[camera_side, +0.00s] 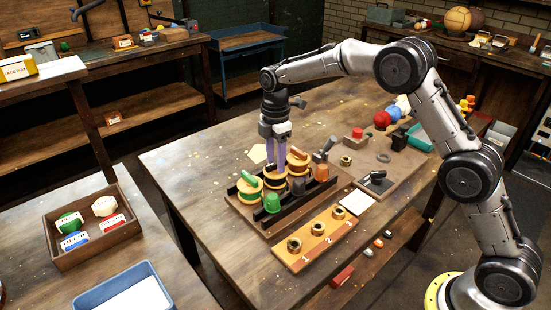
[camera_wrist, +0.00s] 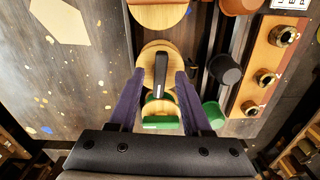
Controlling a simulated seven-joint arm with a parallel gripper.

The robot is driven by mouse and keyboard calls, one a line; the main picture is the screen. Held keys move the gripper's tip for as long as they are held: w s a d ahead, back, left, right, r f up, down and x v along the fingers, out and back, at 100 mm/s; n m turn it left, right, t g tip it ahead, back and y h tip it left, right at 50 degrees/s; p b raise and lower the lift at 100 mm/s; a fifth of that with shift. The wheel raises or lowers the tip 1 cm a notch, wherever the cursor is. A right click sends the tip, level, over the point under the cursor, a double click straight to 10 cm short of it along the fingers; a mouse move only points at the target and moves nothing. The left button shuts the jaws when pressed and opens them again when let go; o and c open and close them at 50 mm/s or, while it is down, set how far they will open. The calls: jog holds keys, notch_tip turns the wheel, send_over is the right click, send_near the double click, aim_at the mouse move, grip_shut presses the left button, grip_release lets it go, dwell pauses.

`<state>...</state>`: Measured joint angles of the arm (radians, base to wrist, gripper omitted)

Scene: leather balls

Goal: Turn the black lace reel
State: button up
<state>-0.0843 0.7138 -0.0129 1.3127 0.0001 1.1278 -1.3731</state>
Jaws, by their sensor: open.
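The black lace reel (camera_wrist: 163,82) is a round wooden disc with a black bar on top, in the middle of a row of three reels. It lies between the green reel (camera_side: 248,187) and the orange reel (camera_side: 299,162). My gripper (camera_side: 274,166) points straight down over the middle reel, its purple fingers hiding much of it in the side view. In the wrist view my gripper (camera_wrist: 159,73) is open, with a finger on each side of the black bar and gaps between. I cannot tell how high the fingertips are above the disc.
Green (camera_side: 271,203), dark grey (camera_side: 297,186) and orange (camera_side: 322,172) cups stand in front of the reels by a dark rail. A numbered wooden board (camera_side: 318,240) with metal rings lies nearer the table edge. A small press (camera_side: 376,181) stands right.

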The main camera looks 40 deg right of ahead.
grip_shut()
jog(key=shift+m, duration=0.4)
jog(key=m, duration=0.5)
jog(key=shift+m, duration=0.3)
jog(key=m, duration=0.5)
jog(key=shift+m, duration=0.6)
jog(key=shift+r, duration=0.1)
grip_release()
